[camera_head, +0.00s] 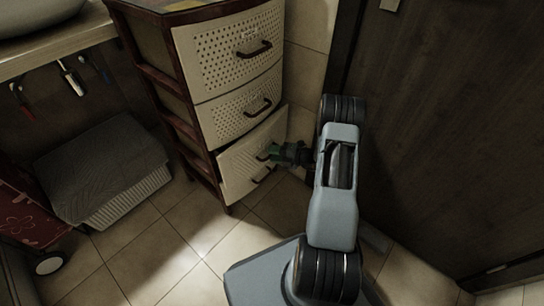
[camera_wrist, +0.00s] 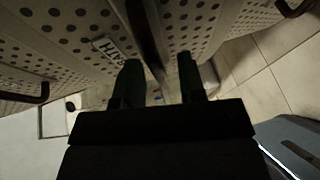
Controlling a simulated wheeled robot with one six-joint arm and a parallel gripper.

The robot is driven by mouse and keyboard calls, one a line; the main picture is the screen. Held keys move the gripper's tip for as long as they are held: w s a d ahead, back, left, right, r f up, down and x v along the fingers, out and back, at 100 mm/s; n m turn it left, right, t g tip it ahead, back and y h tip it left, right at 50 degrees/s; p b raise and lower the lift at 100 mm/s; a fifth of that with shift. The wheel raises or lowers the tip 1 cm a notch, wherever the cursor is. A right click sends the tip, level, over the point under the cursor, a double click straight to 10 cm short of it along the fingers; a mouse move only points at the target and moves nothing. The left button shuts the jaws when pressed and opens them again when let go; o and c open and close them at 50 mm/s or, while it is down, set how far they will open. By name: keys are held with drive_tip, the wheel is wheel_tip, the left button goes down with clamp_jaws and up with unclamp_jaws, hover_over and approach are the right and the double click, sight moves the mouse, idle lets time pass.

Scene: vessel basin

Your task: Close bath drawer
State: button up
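Two upper drawers (camera_head: 228,60) look shut. A dark door or panel (camera_head: 450,130) stands at the right. A grey-covered basket (camera_head: 100,170) and a red wheeled item (camera_head: 25,215) are at the left. Tiled floor (camera_head: 170,245) is clear in front of the unit.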

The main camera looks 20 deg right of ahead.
sight(265, 148)
drive_tip(key=shift+w+a, duration=0.3)
drive_tip(key=shift+a, duration=0.05)
drive_tip(key=shift+c, duration=0.4)
clamp_jaws()
drive_tip(key=w, duration=0.1)
drive_tip(key=w+a, duration=0.1)
drive_tip(key=w, duration=0.1)
drive_tip(key=shift+w+a, duration=0.35)
drive_tip(key=shift+w, duration=0.15)
